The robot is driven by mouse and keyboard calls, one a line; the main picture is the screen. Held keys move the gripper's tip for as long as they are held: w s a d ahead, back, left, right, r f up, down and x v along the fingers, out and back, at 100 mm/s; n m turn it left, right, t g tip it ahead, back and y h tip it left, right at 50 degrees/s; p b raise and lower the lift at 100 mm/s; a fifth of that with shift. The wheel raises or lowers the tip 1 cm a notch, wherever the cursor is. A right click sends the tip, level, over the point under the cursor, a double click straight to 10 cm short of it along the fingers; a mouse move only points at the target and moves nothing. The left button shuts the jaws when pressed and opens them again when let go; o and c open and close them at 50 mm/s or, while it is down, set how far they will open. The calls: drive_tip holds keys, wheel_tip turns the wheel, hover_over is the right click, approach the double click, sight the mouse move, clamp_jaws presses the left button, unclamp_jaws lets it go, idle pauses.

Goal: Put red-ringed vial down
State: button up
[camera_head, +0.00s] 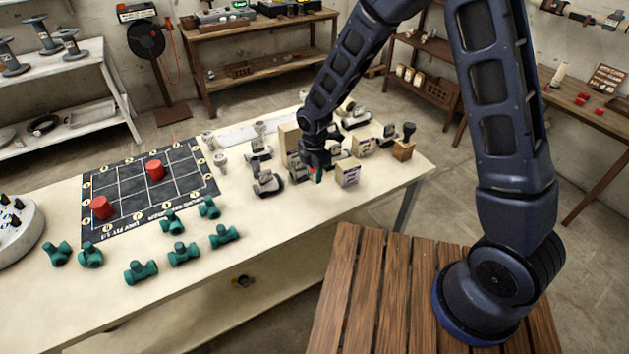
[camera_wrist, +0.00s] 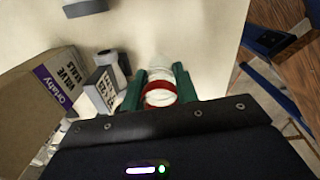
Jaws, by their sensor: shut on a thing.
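The red-ringed vial (camera_wrist: 160,94) is a pale, whitish vial with a red band, between my gripper's two green fingers in the wrist view. My gripper (camera_wrist: 160,86) is shut on it. In the head view my gripper (camera_head: 317,174) points down low over the right part of the pale table, among boxes and grey fittings. The vial is mostly hidden there. I cannot tell whether its base touches the table.
A cardboard box (camera_wrist: 38,98) with a purple label stands close left of my gripper, beside a small labelled item (camera_wrist: 101,90). Green pipe tees (camera_head: 183,254) and a dark grid board (camera_head: 128,194) with red cylinders (camera_head: 155,170) occupy the left. The front right tabletop (camera_head: 345,202) is bare.

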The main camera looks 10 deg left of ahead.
drive_tip(key=shift+f, duration=1.8)
drive_tip(key=shift+f, duration=0.1)
drive_tip(key=o, duration=0.9)
drive_tip(key=shift+o, duration=0.2)
wheel_tip(320, 180, up, 12)
drive_tip(key=shift+r, duration=0.1)
